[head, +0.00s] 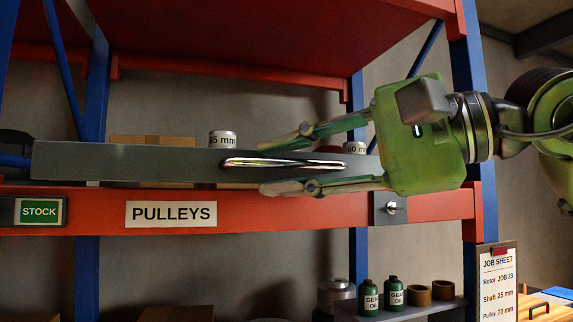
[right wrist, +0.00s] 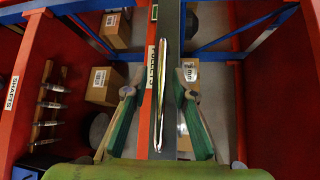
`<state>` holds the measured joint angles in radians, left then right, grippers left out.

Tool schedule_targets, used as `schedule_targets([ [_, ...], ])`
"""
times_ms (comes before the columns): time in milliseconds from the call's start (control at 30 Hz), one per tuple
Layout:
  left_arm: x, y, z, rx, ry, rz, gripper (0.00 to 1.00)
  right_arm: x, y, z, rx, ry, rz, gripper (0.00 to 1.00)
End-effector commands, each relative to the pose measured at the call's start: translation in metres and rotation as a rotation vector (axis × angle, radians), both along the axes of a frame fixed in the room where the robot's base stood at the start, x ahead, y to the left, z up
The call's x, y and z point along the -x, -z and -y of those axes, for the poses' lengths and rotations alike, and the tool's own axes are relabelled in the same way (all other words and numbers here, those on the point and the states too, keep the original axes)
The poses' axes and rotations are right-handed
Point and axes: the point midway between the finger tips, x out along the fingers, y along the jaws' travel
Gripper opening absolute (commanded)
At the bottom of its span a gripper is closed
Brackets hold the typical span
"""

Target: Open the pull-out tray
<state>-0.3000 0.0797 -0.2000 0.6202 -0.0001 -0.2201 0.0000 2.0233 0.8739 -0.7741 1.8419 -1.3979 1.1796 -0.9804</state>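The pull-out tray shows its long grey front (head: 120,162) above the red beam labelled PULLEYS. A shiny chrome handle (head: 285,163) runs along that front. My right gripper (head: 262,167) is open, with one finger above the handle and one below, and a gap on both sides. In the right wrist view the grey tray front (right wrist: 171,60) and the handle (right wrist: 160,85) lie between the two spread fingers. Pulleys marked 65 mm (head: 222,140) and 60 mm (head: 355,148) show above the tray front, the second partly hidden by a finger.
The red beam (head: 290,212) carries a STOCK sign (head: 39,211) and a grey plate with a knob (head: 391,208). Blue rack posts (head: 360,260) stand around. Green oil bottles (head: 393,292) sit on a lower shelf. A job sheet (head: 497,285) hangs at right.

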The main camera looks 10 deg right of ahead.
Motion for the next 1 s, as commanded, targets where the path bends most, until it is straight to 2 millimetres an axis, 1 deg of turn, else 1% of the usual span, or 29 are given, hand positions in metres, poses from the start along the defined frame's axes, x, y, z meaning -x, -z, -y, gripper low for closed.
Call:
schedule_targets([
  [133, 0.001, 0.000, -0.002, -0.002, 0.000, -0.002, 0.40, 0.002, -0.002, 0.003, -0.002, 0.001, 0.002, 0.25],
  [267, 0.001, 0.000, -0.001, -0.001, 0.000, -0.001, 0.40, 0.012, -0.004, 0.016, -0.003, 0.003, 0.002, 0.25],
  [500, 0.000, 0.000, -0.001, -0.001, 0.000, 0.000, 0.40, 0.044, -0.011, 0.055, -0.004, 0.004, 0.003, 0.25],
  [700, 0.000, 0.000, 0.000, 0.000, 0.000, 0.000, 0.40, 0.066, -0.015, 0.081, -0.003, 0.002, 0.000, 0.25],
  [833, 0.000, 0.000, 0.000, 0.000, 0.000, 0.000, 0.40, 0.074, -0.017, 0.089, -0.001, 0.001, 0.001, 0.25],
  [1000, 0.000, 0.000, 0.000, 0.000, 0.000, 0.000, 0.40, 0.076, -0.017, 0.091, 0.001, 0.000, -0.001, 0.25],
])
